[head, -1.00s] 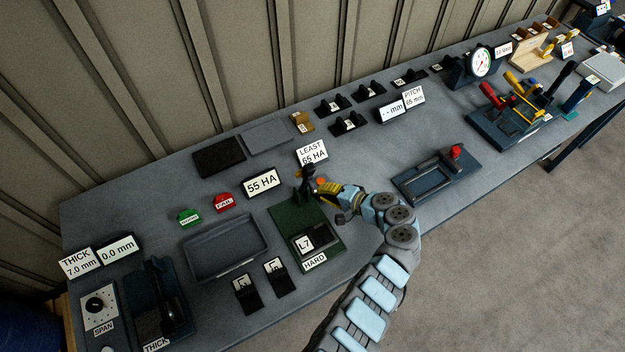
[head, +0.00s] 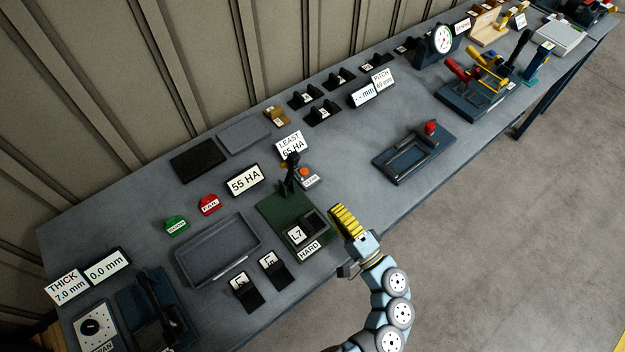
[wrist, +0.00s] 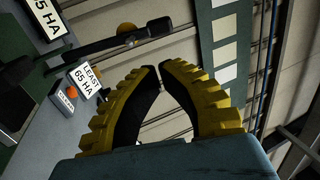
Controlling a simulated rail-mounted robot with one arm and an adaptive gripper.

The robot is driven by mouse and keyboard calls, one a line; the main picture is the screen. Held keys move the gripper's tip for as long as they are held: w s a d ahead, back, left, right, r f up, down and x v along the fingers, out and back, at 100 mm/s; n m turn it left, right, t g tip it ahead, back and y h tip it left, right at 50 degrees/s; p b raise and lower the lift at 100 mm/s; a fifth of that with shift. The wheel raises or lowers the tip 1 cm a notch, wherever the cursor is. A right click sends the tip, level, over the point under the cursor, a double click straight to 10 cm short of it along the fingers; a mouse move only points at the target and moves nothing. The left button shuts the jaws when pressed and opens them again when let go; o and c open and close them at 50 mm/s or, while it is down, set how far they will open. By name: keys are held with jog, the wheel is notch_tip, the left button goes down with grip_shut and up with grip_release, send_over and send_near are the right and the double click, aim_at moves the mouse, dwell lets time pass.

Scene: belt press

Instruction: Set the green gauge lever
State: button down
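The green gauge (head: 272,206) stands on the bench with a black lever (head: 291,175) standing roughly upright at its back. A block marked L7 (head: 297,235) sits at its front, above a HARD label (head: 309,248). The gauge's display (head: 244,180) reads 55 HA. My gripper (head: 336,209), with yellow ribbed fingers, is just right of the gauge, apart from the lever. In the wrist view my gripper (wrist: 159,68) has its fingertips nearly meeting, with nothing seen between them. A dark bar, probably the lever (wrist: 115,40), crosses beyond the fingertips.
A sign (head: 291,144) reads LEAST 65 HA behind the gauge, near an orange button (head: 304,171). A grey tray (head: 218,248) and two black sample holders (head: 273,270) lie to the left. A blue fixture with a red knob (head: 430,128) stands right; bench between is clear.

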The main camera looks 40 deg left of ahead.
aim_at(299, 161)
jog(key=p+x, duration=0.3)
jog(key=x, duration=1.1)
jog(key=shift+d, duration=0.1)
